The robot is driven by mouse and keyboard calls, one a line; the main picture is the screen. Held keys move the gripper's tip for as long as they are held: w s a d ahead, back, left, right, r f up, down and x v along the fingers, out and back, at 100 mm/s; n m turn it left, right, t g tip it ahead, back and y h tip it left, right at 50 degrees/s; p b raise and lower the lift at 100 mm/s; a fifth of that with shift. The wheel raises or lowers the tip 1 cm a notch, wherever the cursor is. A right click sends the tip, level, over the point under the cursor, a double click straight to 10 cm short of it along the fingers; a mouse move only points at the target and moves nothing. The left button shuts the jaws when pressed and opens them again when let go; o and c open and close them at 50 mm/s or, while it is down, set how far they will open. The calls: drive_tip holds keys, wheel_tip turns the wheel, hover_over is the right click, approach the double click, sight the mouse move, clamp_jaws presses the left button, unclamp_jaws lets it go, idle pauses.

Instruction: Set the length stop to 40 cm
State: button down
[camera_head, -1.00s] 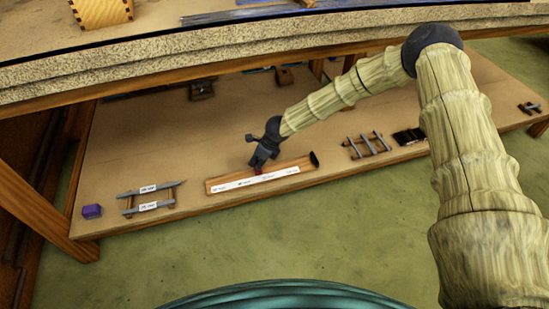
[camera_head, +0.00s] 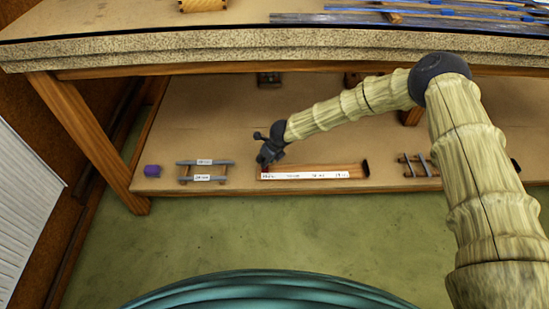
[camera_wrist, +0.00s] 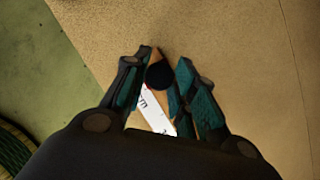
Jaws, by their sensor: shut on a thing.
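The length stop is a wooden bar (camera_head: 325,168) with a white printed scale (camera_head: 305,175) along its front, lying on the low shelf. Its right end has a dark end piece (camera_head: 365,168). The scale's figures are too small to read surely. My gripper (camera_head: 265,163) is at the bar's left end, over the scale's leftmost mark. In the wrist view, my gripper (camera_wrist: 163,82) has a finger on each side of a dark round knob (camera_wrist: 160,76) and is shut on it. The bar's end and part of the scale (camera_wrist: 153,108) show around the knob; the slider under it is hidden.
A purple block (camera_head: 152,171) and a small rack with labelled grey bars (camera_head: 203,162) sit left of the stop. Another rack (camera_head: 418,165) stands to the right. The worktop edge (camera_head: 180,50) overhangs the shelf (camera_head: 225,120).

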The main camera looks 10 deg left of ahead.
drive_tip(key=shift+s+a, duration=0.1)
drive_tip(key=shift+a, duration=0.3)
drive_tip(key=c, duration=1.1)
unclamp_jaws()
drive_tip(key=shift+a, duration=0.1)
drive_tip(key=shift+c, duration=0.2)
drive_tip(key=shift+d, duration=0.3)
drive_tip(key=shift+r, duration=0.2)
drive_tip(key=v, duration=1.1)
drive_tip(key=shift+d+r, duration=0.15)
drive_tip(key=shift+r, duration=0.1)
drive_tip(key=shift+s, duration=0.1)
